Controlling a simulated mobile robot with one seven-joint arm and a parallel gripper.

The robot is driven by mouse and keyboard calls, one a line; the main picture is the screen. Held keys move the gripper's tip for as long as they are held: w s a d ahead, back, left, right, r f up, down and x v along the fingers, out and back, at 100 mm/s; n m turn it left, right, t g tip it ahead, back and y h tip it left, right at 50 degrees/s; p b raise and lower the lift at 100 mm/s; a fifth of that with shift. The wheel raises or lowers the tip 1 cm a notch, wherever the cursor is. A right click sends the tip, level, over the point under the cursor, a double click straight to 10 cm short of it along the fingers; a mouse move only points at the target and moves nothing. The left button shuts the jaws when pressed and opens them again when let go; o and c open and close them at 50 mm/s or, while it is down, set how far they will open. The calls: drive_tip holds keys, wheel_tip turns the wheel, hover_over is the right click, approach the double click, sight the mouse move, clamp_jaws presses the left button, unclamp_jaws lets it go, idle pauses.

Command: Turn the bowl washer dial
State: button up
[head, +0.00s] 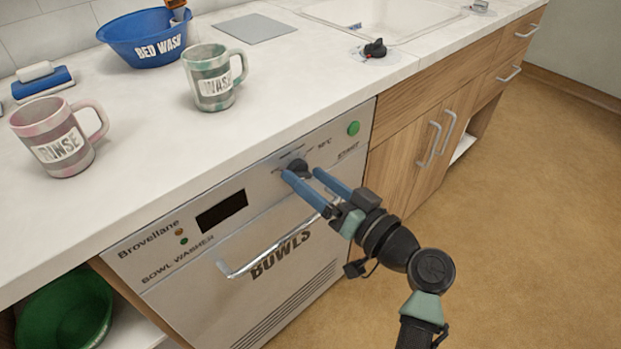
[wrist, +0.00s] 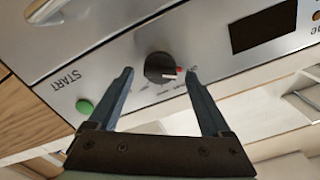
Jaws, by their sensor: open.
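The bowl washer (head: 240,250) is a silver front-panel machine under the counter, with "BOWLS" lettering and a bar handle. Its dial (head: 298,166) is a dark round knob on the upper panel. In the wrist view the dial (wrist: 160,68) shows a light pointer mark, with a small red mark beside it. My gripper (head: 302,176) is open at the dial. In the wrist view its two blue fingers (wrist: 163,72) stand on either side of the dial, with visible gaps.
A green start button (head: 353,128) sits right of the dial, and a dark display (head: 221,211) sits left. The door handle (head: 270,250) juts out below. Two mugs (head: 213,78) (head: 60,140) and a blue bowl (head: 147,40) stand on the counter. Open floor lies right.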

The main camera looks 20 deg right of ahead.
drive_tip(key=shift+w+a, duration=0.1)
drive_tip(key=shift+w, duration=0.1)
clamp_jaws()
idle(0.4)
drive_tip(key=shift+m+p, duration=0.3)
drive_tip(key=shift+m, duration=0.1)
drive_tip(key=m+p, duration=0.2)
drive_tip(key=m, duration=0.1)
drive_tip(key=shift+m, duration=0.3)
drive_tip(key=shift+f+m+p, duration=0.1)
drive_tip(key=shift+m+p, duration=0.8)
drive_tip(key=shift+m, duration=0.8)
